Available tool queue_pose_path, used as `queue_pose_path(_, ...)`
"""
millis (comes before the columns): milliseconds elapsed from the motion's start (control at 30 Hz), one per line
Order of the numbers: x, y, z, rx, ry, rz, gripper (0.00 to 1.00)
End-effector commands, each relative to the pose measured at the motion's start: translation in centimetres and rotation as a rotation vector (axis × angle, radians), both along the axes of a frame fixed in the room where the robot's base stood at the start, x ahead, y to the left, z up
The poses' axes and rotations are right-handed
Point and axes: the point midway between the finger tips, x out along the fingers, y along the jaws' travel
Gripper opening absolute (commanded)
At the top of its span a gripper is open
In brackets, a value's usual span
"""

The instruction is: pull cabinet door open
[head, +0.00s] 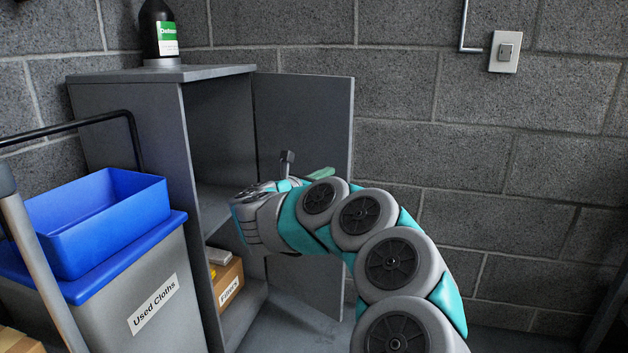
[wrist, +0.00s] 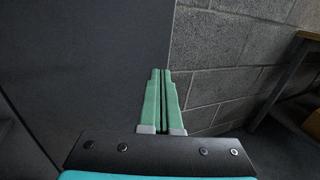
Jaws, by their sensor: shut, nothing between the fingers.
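The grey cabinet (head: 130,110) stands against the block wall, and its door (head: 330,110) is swung wide open to the right. In the head view my arm reaches across the cabinet's front, and the green fingers (head: 320,174) show in front of the door's inner face, near its free edge. In the wrist view my gripper (wrist: 161,72) has its two green fingers together, with nothing between them. The dark door panel (wrist: 90,60) fills the left of that view, and its edge runs just behind the fingertips. I cannot tell whether they touch it. No door handle is clearly visible.
A box labelled Filters (head: 228,283) sits low inside the cabinet. A dark bottle (head: 158,30) stands on top. A grey bin labelled Used Cloths (head: 150,290) with a blue tray (head: 100,215) crowds the left. A light switch (head: 505,52) is on the wall. The floor right of my arm looks clear.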

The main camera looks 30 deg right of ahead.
Motion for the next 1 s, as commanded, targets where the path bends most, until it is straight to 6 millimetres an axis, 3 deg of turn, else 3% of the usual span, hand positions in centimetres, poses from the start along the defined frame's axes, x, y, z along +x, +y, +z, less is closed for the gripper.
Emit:
queue_pose_path(100,0.6,-2.3,0.0,-0.001,0.001,-0.007,0.00)
queue_pose_path(333,1.5,-4.7,0.0,0.000,0.001,-0.003,0.00)
queue_pose_path(833,1.9,-5.2,0.0,0.002,0.000,0.002,0.00)
queue_pose_path(1000,3.1,-5.8,-0.3,0.007,0.000,0.017,0.00)
